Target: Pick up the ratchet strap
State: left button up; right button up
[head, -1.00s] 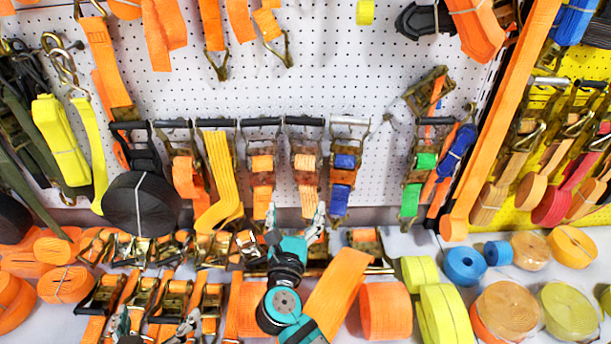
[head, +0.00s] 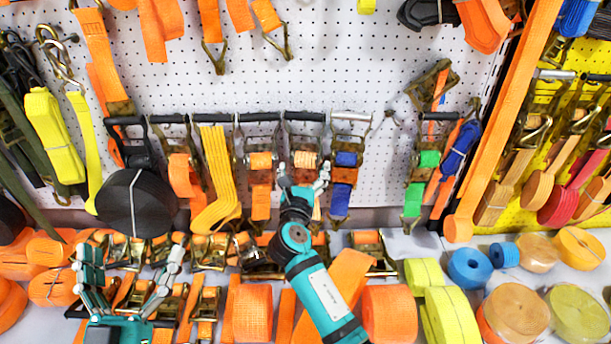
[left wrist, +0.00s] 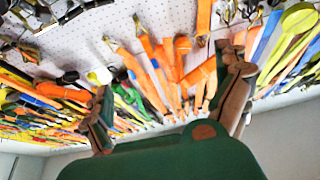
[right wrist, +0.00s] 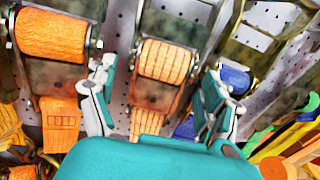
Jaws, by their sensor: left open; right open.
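Ratchet straps hang in a row on the white pegboard. One with a light orange roll (head: 304,160) hangs in front of my right gripper (head: 303,173). In the right wrist view its ribbed orange roll (right wrist: 165,60) and metal frame lie between the two open fingers of the right gripper (right wrist: 158,105), with no clear contact. The lower part of this strap is partly hidden behind the gripper in the head view. My left gripper (head: 131,258) is open and empty, low at the left above the shelf goods; it also shows open in the left wrist view (left wrist: 167,100).
Neighbouring hanging straps are close: an orange one (head: 260,162) on the left and a blue one (head: 345,160) on the right. Orange rolls (head: 388,312) and metal ratchets (head: 210,250) crowd the shelf below. Bare pegboard (head: 330,70) is above the row.

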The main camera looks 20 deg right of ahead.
aim_at(304, 166)
jog(key=b+x, duration=0.1)
jog(key=x, duration=0.2)
jog(key=shift+w+d, duration=0.1)
jog(key=shift+w, duration=0.3)
jog(key=c, duration=1.3)
jog(key=shift+r, duration=0.2)
jog(key=shift+c, duration=0.8)
pick_arm(q)
jog(key=s+r+t+h, duration=0.1)
jog(key=s+r+t, duration=0.3)
jog(key=r, duration=0.1)
jog(key=shift+a+r+h, duration=0.15)
jog(key=shift+r+h, duration=0.05)
jog(key=shift+h, duration=0.1)
